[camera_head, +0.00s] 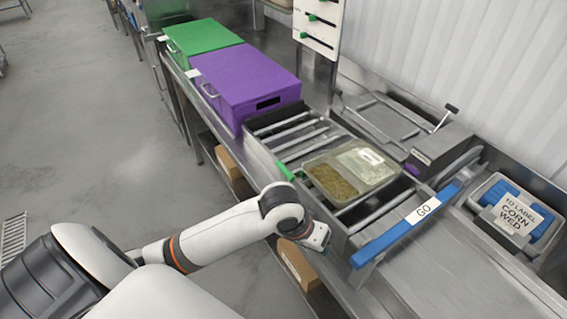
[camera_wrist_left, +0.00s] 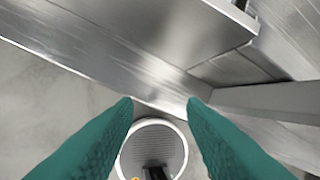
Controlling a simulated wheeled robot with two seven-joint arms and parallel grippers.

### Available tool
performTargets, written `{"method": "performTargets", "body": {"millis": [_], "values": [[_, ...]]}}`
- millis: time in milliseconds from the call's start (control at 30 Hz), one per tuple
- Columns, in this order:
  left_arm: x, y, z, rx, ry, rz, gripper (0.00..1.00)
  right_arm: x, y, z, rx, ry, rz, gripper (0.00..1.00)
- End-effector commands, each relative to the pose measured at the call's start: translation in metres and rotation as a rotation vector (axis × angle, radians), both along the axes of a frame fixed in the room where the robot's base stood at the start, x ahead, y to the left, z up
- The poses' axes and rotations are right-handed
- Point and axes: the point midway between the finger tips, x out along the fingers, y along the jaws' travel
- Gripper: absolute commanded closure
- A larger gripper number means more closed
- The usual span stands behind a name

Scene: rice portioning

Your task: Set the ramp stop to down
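The ramp stop appears to be the blue bar (camera_head: 385,237) with a white "GO" label, lying across the metal conveyor in the head view. It looks raised above the ramp surface. A tray (camera_head: 350,172) with green and pale food compartments sits on the rollers behind it. My left gripper (camera_head: 322,240) is at the conveyor's near side, left of the bar's near end and apart from it. In the left wrist view its two teal fingers (camera_wrist_left: 160,103) are spread, with nothing held between them. The blue bar is not seen there. My right gripper is not in view.
Purple (camera_head: 245,80) and green (camera_head: 200,38) boxes stand at the line's far end. A grey device (camera_head: 440,150) with a black handle is behind the bar. A blue-and-white bin (camera_head: 515,212) labelled "CORN WED" is at right. A round white-rimmed container (camera_wrist_left: 153,150) shows below the fingers.

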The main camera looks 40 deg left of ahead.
Motion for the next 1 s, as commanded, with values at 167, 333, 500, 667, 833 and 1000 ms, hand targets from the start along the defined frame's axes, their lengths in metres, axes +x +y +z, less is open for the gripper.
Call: {"method": "performTargets", "body": {"millis": [167, 333, 500, 667, 833, 1000], "values": [[0.048, 0.04, 0.043, 0.01, 0.088, 0.225, 0.62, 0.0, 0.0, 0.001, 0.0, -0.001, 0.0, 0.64], [0.083, 0.1, 0.098, -0.01, 0.185, 0.588, 0.62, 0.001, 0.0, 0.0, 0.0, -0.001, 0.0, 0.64], [0.096, 0.15, 0.149, -0.07, 0.249, 0.913, 0.62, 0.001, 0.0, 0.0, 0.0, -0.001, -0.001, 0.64], [0.098, 0.17, 0.171, -0.113, 0.281, 1.06, 0.62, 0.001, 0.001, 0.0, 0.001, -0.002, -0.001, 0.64], [0.099, 0.171, 0.163, -0.119, 0.291, 1.081, 0.62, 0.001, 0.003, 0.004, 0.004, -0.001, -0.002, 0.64], [0.105, 0.168, 0.134, -0.118, 0.291, 1.079, 0.62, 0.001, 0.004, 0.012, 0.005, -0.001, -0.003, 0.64]]}}
